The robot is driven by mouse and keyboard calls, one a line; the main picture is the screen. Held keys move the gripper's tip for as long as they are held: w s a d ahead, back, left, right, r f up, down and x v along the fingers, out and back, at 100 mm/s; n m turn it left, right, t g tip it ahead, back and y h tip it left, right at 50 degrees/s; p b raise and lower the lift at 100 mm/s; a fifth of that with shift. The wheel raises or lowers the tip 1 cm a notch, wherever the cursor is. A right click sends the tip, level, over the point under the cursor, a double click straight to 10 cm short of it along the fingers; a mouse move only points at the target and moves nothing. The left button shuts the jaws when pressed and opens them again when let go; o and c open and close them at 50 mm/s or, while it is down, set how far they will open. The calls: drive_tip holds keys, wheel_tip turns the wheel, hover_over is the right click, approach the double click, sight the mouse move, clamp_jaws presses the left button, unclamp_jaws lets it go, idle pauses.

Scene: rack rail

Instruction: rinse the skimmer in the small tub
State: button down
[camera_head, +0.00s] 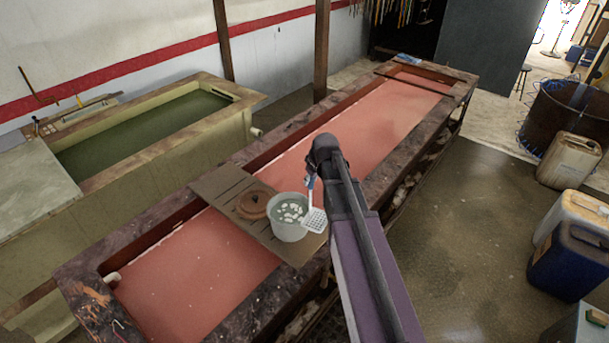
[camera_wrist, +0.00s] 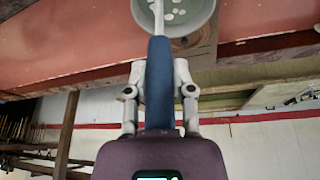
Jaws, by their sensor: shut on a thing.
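The skimmer has a blue handle, a white shaft and a white perforated head (camera_head: 314,220). My gripper (camera_head: 312,180) is shut on its blue handle, which also shows upright between the fingers in the wrist view (camera_wrist: 160,85). The small tub (camera_head: 288,234) is pale grey-green and holds water with several white bits; its rim shows at the top of the wrist view (camera_wrist: 207,22). In the head view the skimmer's head overlaps the tub's right side, outside the opening. I cannot tell whether it touches the tub.
The tub stands on a brown board (camera_head: 222,189) laid across a long trough (camera_head: 195,270) of reddish liquid. A round brown lid (camera_head: 254,206) lies beside the tub. A tank of green water (camera_head: 145,130) is at left. Several jerrycans (camera_head: 570,160) stand on the floor at right.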

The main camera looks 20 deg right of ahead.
drive_tip(key=s+d, duration=0.8)
drive_tip(key=s, duration=0.3)
drive_tip(key=shift+s, duration=0.2)
drive_tip(key=shift+d, duration=0.1)
idle(0.6)
